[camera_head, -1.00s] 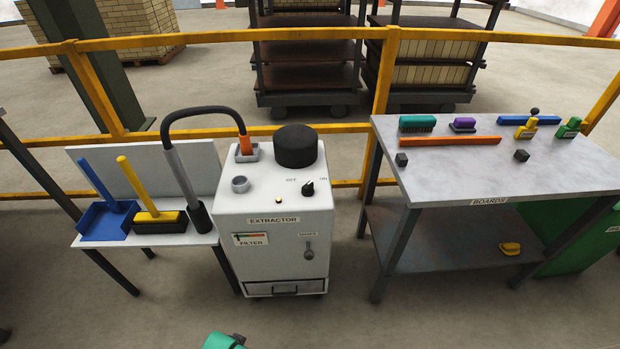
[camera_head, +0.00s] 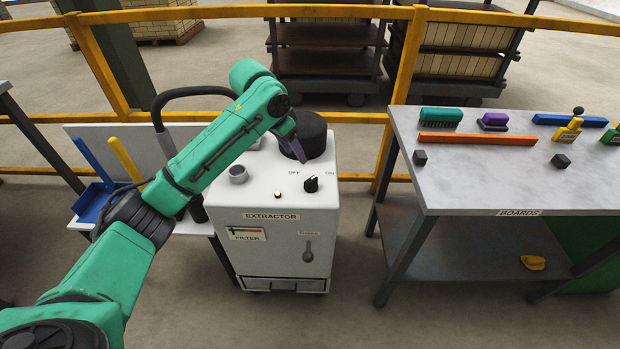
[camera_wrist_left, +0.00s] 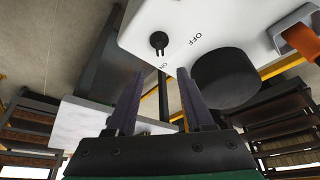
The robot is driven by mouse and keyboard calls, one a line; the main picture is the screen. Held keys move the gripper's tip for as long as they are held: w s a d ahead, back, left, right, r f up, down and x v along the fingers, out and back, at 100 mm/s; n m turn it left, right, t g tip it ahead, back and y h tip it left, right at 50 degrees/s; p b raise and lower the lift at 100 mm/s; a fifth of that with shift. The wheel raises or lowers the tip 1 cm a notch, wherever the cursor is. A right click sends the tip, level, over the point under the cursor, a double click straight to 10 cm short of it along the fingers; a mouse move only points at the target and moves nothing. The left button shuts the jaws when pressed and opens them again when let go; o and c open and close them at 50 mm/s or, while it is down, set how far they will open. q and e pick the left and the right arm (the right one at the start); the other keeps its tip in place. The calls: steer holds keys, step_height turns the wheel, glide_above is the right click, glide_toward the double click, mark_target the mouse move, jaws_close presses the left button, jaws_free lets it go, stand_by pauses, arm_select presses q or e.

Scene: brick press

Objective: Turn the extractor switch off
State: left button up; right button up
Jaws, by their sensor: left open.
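The extractor (camera_head: 270,262) is a light grey cabinet in the middle of the head view. Its black rotary switch (camera_head: 312,184) is on the top, between the OFF and ON labels. In the left wrist view the switch (camera_wrist_left: 159,40) has its pointer towards ON. My left gripper (camera_head: 298,155) is above the cabinet top, behind the switch and near the black cylinder (camera_head: 317,138). Its two fingers are apart and empty in the left wrist view (camera_wrist_left: 161,76), and they do not touch the switch. My right gripper is not in view.
A small round lamp (camera_head: 278,195) sits left of the switch. A black hose (camera_head: 185,92) arches behind my left arm. The boards table (camera_head: 480,185) with brushes and blocks stands at the right. A yellow rail (camera_head: 350,117) runs behind. A small side table with a dustpan (camera_head: 92,203) is left.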

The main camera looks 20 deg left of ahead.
mark_target(311, 179)
arm_select(q)
steer(key=x, duration=1.4)
steer(key=shift+w+d+f, duration=0.15)
jaws_close()
